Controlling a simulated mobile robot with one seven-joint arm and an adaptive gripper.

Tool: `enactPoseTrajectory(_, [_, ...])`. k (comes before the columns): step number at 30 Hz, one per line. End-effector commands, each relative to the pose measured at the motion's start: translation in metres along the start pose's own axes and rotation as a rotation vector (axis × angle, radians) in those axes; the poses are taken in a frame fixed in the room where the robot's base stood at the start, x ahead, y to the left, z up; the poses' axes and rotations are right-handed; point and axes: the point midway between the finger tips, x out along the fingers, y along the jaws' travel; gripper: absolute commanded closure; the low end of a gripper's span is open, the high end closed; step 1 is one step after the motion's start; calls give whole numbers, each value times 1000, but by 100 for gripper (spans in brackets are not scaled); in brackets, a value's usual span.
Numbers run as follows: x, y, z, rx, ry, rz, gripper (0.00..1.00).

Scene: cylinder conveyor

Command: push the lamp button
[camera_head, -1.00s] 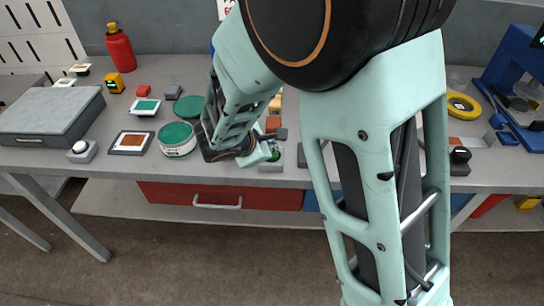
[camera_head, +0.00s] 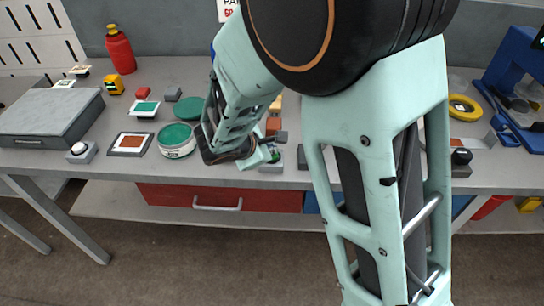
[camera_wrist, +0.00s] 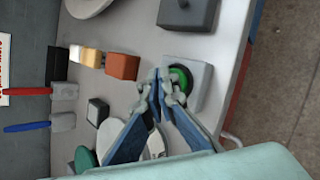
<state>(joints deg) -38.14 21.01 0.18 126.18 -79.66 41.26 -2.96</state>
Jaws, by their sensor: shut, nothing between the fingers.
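A round green button in a dark ring (camera_wrist: 183,78) sits on a small grey box (camera_wrist: 202,88) near the table's front edge. The box also shows in the head view (camera_head: 271,168), with a bit of green (camera_head: 276,156) beside my gripper. My gripper (camera_wrist: 164,76) is shut and empty. Its fingertips are right at the button and cover part of its left side in the wrist view. I cannot tell whether they touch it. In the head view, my gripper (camera_head: 268,154) is partly hidden by my own arm. Another grey box with a white dome (camera_head: 79,148) stands at the left.
A green-lidded tin (camera_head: 177,142) stands left of my gripper. Brown-red blocks (camera_wrist: 122,66) and a dark grey block (camera_wrist: 188,14) lie near the button box. A grey case (camera_head: 45,125) is at the far left. The table's front edge (camera_wrist: 243,70) is close by.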

Motion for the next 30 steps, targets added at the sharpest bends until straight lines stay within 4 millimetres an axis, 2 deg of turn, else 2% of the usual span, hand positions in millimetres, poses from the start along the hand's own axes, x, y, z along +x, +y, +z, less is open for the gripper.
enactPoseTrajectory(17, [3, -2, -2, 0, 0, 0, 100])
enactPoseTrajectory(30, [-11, 8, 8, 1, 0, -1, 100])
